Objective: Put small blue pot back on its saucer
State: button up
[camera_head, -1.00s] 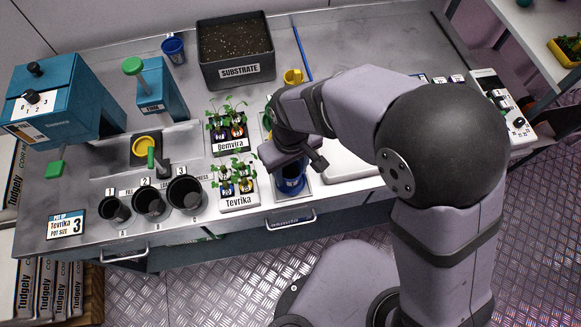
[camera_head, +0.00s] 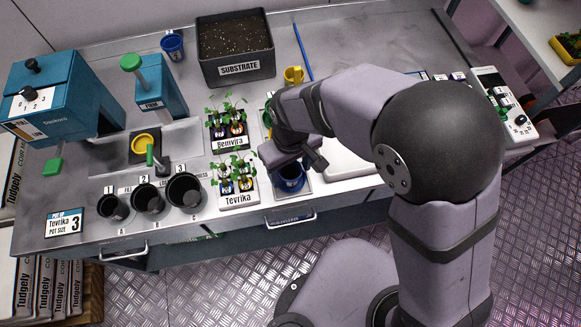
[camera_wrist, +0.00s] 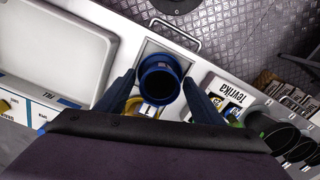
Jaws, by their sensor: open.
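A blue pot (camera_head: 291,179) stands at the front of the bench, below my gripper and right of the Tevrika plant tray. In the wrist view the round dark-mouthed blue pot (camera_wrist: 160,80) sits upright over a square light tray (camera_wrist: 148,48). My gripper (camera_wrist: 160,77) is open, with one blue finger on each side of the pot. I cannot tell whether the fingers touch it. A yellow rim (camera_wrist: 157,102) shows partly behind the pot. I cannot make out a saucer clearly.
Plant trays marked Demvira (camera_head: 228,143) and Tevrika (camera_head: 240,197) stand left of my gripper, close by. Several black pots (camera_head: 184,194) are farther left. A yellow mug (camera_head: 293,76) and a substrate bin (camera_head: 236,50) are behind. A white tray (camera_wrist: 50,45) lies beside the pot.

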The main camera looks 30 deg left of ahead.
aim_at(290, 176)
jog(key=shift+r+p, duration=0.35)
jog(key=shift+r, duration=0.25)
notch_tip(290, 176, up, 12)
jog(key=b, duration=0.2)
jog(key=w+d+f+m, duration=0.2)
jog(key=w+d+m, duration=0.1)
jog(key=d, duration=0.6)
jog(key=w+d+f+m, duration=0.2)
jog(key=d+m, duration=0.1)
jog(key=d, duration=0.5)
jog(key=w+d+f+m, duration=0.2)
jog(key=w+d+m, duration=0.1)
jog(key=d, duration=0.6)
jog(key=s+d+f+m, duration=0.2)
jog(key=s+d+m, duration=0.1)
jog(key=d, duration=0.5)
jog(key=shift+s+f+m, duration=0.2)
jog(key=shift+s+m, duration=0.1)
jog(key=shift+s, duration=0.15)
